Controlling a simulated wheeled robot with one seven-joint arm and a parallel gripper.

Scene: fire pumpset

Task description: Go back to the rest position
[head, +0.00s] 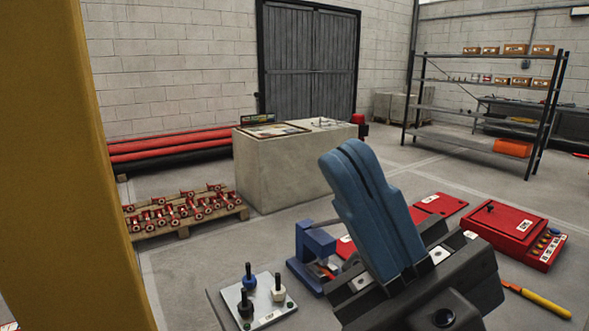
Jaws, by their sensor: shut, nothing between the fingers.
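My gripper (347,152) is large in the foreground, right of the middle of the head view. Its two blue fingers lie against each other, with only a thin dark line between them, and point up and slightly left. The fingers are shut and hold nothing. The dark gripper body below them hides part of the workbench.
Behind stand a concrete block (278,178), a pallet of red fittings (185,212) and shelves (480,112). A yellow column (65,170) fills the left.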

